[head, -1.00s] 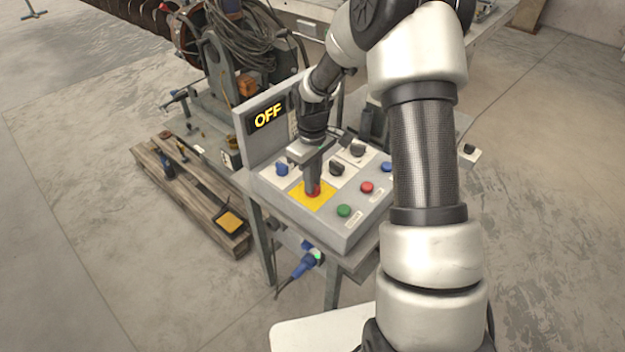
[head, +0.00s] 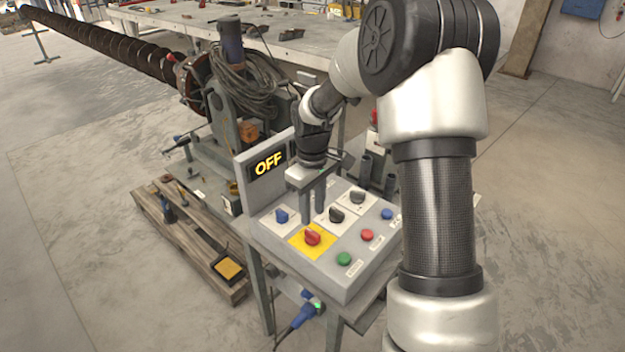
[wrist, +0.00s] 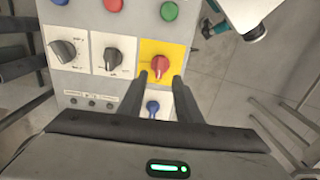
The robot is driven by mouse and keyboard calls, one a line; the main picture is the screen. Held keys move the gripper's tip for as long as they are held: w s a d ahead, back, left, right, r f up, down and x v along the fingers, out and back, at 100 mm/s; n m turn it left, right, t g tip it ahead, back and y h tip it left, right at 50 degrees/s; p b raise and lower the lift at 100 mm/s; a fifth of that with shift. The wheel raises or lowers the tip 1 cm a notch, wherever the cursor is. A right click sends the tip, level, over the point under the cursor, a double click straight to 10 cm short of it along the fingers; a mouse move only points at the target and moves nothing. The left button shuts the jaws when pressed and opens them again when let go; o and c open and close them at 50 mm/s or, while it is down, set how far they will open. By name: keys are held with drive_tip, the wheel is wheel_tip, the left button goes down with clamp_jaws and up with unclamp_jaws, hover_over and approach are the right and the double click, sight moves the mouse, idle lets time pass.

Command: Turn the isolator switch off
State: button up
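The isolator switch, a red rotary knob (head: 312,237) on a yellow plate (head: 297,242), sits at the front left of a grey control panel (head: 336,277). The knob also shows in the wrist view (wrist: 160,66), just past my fingertips. A display (head: 269,164) behind the panel reads "OFF" in yellow. My gripper (head: 313,217) points down above the panel, behind the knob in the head view. Its two fingers are apart and empty, as the wrist view also shows (wrist: 160,78). The knob is uncovered in both views.
Near the knob are a blue knob (head: 282,216), two black knobs (head: 336,214) (head: 357,197), and green (head: 344,259), red (head: 367,235) and blue (head: 387,214) buttons. A pallet with tools (head: 190,240) lies left on the floor. A blue plug (head: 303,316) hangs below the panel.

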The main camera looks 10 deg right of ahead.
wheel_tip(320, 180, up, 10)
drive_tip(key=shift+r, duration=0.25)
idle(0.3)
drive_tip(key=s+r+m+t+p, duration=0.1)
drive_tip(key=s+r, duration=0.3)
drive_tip(key=s, duration=0.4)
drive_tip(key=s+r+m+t+p, duration=0.1)
drive_tip(key=s+r+m, duration=0.3)
drive_tip(key=s, duration=0.5)
drive_tip(key=s+r+m+t+p, duration=0.1)
drive_tip(key=s+r+m+t, duration=0.1)
drive_tip(key=s+r, duration=0.4)
drive_tip(key=shift+s+r+t, duration=0.15)
drive_tip(key=shift+s+t, duration=0.65)
drive_tip(key=shift+s, duration=0.4)
drive_tip(key=shift+a, duration=0.1)
